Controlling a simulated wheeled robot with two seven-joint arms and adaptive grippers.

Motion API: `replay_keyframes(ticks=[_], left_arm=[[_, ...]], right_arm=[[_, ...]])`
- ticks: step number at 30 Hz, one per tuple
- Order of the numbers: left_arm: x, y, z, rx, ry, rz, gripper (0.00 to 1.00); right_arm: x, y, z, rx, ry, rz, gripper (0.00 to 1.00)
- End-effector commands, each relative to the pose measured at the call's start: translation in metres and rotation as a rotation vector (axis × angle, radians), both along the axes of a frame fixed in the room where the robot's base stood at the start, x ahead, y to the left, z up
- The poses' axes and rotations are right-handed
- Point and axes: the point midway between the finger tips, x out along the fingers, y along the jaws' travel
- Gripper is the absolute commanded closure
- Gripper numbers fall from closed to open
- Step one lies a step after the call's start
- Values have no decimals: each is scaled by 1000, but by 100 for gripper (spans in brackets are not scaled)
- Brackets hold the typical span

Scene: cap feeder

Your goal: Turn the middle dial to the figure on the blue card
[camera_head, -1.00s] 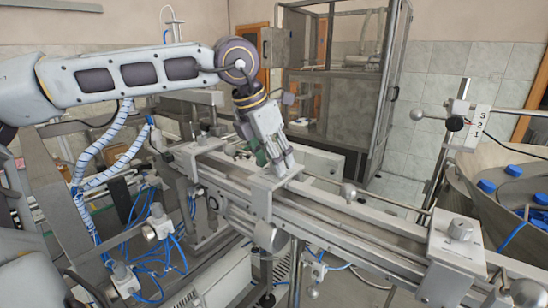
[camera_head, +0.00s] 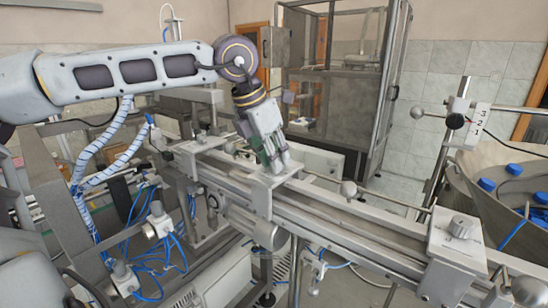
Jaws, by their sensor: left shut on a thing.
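The middle dial's pale metal plate (camera_head: 262,183) sits on the conveyor rail near the centre of the head view. My left gripper (camera_head: 277,163) comes down on this plate from above, its fingers shut around the middle dial. The fingers hide the dial, so its pointer and setting cannot be read. Another dial (camera_head: 461,226), a grey knob, stands on a plate at the right end of the rail. A small knob (camera_head: 230,147) shows on a plate to the left. I see no blue card. My right gripper is not in view.
A white scale (camera_head: 479,121) marked 3, 2, 1 stands on a post at right. A round bowl (camera_head: 460,185) with blue caps (camera_head: 487,185) is beside it. Rods with ball ends run along the rail (camera_head: 350,225). A glazed cabinet stands behind.

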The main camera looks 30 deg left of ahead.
Motion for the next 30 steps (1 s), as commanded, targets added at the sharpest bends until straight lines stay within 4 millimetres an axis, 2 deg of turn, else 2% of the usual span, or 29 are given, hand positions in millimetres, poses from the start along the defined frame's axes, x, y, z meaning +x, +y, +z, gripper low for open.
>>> replay_keyframes(ticks=[8, 9, 13, 24, 30], left_arm=[[0, 0, 1, 1, -1, -5, 99], [0, 0, 1, 0, -2, -5, 71], [0, 0, 1, 1, -1, -5, 54], [0, 0, 1, 1, -1, -5, 53], [-3, 1, 10, 1, -2, -4, 53]], right_arm=[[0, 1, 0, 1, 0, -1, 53], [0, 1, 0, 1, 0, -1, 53], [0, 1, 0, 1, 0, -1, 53], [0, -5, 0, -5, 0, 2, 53], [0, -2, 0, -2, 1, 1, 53]])
